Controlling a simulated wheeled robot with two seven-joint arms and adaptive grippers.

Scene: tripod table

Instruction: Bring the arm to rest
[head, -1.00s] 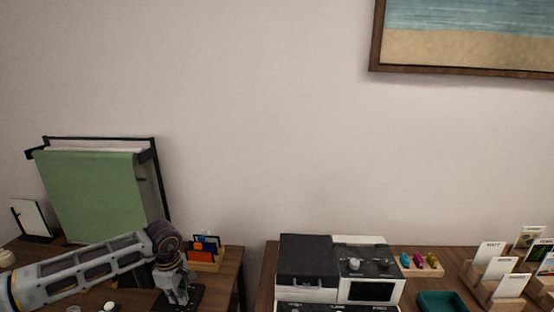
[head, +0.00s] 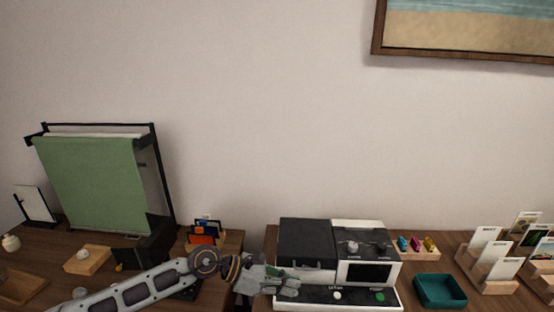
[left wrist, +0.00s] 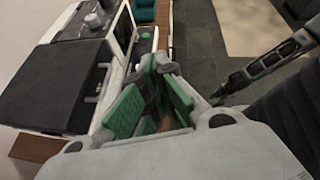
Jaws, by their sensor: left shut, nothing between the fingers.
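My left arm comes in from the left in the head view, and my left gripper (head: 285,284) is at the gap between the two tables, in front of the left edge of the black-and-white machine. It is shut and holds nothing. In the left wrist view its green-padded fingers (left wrist: 152,105) show close up, with the machine (left wrist: 60,85) to their left. I cannot tell from these views whether it touches the machine. My right gripper is not in the head view.
The machine (head: 305,240) stands on the right table, with a teal tray (head: 440,303) and several card holders (head: 490,268) to its right. On the left table are a green-draped frame (head: 90,185), a wooden block (head: 88,259) and a card box (head: 203,240). A gap separates the tables.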

